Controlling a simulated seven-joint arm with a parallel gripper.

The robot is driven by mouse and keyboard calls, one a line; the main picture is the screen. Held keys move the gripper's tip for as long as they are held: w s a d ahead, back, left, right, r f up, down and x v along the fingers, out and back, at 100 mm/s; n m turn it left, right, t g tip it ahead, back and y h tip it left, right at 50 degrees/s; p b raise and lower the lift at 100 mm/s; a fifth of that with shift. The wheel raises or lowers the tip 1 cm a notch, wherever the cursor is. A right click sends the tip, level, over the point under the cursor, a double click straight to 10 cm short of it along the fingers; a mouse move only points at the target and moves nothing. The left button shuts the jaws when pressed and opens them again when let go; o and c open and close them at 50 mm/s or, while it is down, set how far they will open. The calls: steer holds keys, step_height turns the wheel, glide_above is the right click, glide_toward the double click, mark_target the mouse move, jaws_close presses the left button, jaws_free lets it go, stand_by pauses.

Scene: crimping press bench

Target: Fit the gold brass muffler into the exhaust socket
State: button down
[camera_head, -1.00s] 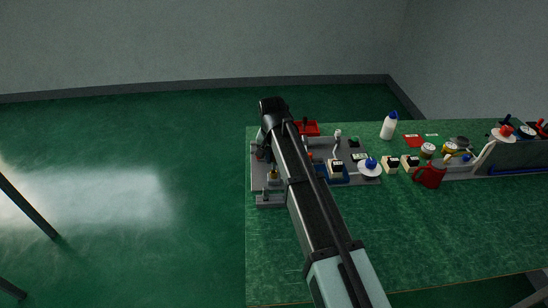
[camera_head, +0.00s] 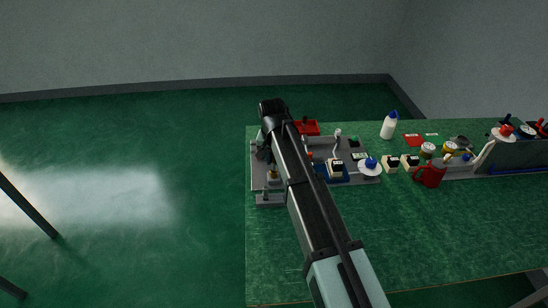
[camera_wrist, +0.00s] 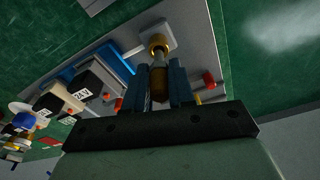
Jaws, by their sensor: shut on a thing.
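In the wrist view my gripper (camera_wrist: 160,75) points away from the camera, its two dark blue-grey fingers closed on a dark gold-brown cylinder, which I take for the brass muffler (camera_wrist: 160,88). A paler grey section extends from between the fingertips towards a gold ring (camera_wrist: 158,42) on a light grey block (camera_wrist: 157,28). The ring may be the exhaust socket; I cannot tell whether the muffler touches or enters it. In the head view my arm hides most of the gripper. A small gold piece (camera_head: 272,174) shows beside the arm, above a grey block (camera_head: 268,199).
The grey fixture plate (camera_head: 258,179) carries a blue-based unit (camera_head: 337,171) close to the arm. The front of the green bench (camera_head: 400,230) is clear.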

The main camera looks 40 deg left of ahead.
steer(key=shift+f, duration=1.3)
steer(key=c, duration=0.9)
jaws_free()
steer(key=shift+r, duration=0.1)
steer(key=r, duration=0.4)
steer(key=s+r, duration=0.1)
steer(key=r, duration=0.4)
steer(key=d+r, duration=0.1)
steer(key=r, duration=0.3)
steer(key=shift+s+r, duration=0.25)
